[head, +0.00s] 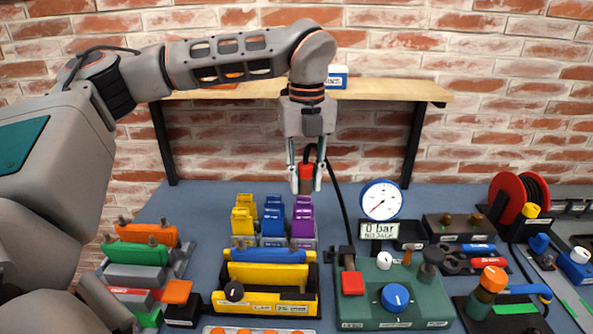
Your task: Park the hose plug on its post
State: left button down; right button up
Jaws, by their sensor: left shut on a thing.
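My left gripper (306,182) comes down from above, its fingers pointing down and shut on the red hose plug (306,172). The plug hangs upright in the air, behind the green pump unit and in front of the brick wall. A black hose (337,190) loops from the plug's top and runs down to the left back of the green pump unit (428,302). A short orange-brown post (407,256) stands at the back of this unit, bare in this view; I cannot tell if it is the plug's post. My right gripper is not in view.
A round gauge (381,200) with a display stands behind the pump unit. Yellow, blue and purple blocks (272,220) stand below and left of the plug. A wooden shelf (380,88) spans the wall behind my arm. A red hose reel (508,197) is at the right.

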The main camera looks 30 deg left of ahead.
pick_arm(q)
jog(key=b, duration=0.5)
send_over(332, 245)
notch_tip(332, 245, down, 17)
jog(key=shift+r, duration=0.1)
notch_tip(332, 245, down, 4)
jog(key=shift+r, duration=0.25)
jog(key=shift+f, duration=0.6)
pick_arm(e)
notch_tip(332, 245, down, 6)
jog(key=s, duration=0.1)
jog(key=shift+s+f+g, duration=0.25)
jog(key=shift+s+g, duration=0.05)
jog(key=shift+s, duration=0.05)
pick_arm(q)
jog(key=shift+f, duration=0.15)
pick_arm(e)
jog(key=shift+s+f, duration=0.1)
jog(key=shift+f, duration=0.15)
pick_arm(q)
jog(key=shift+f, duration=0.55)
jog(key=shift+f, duration=0.35)
jog(key=shift+f, duration=0.25)
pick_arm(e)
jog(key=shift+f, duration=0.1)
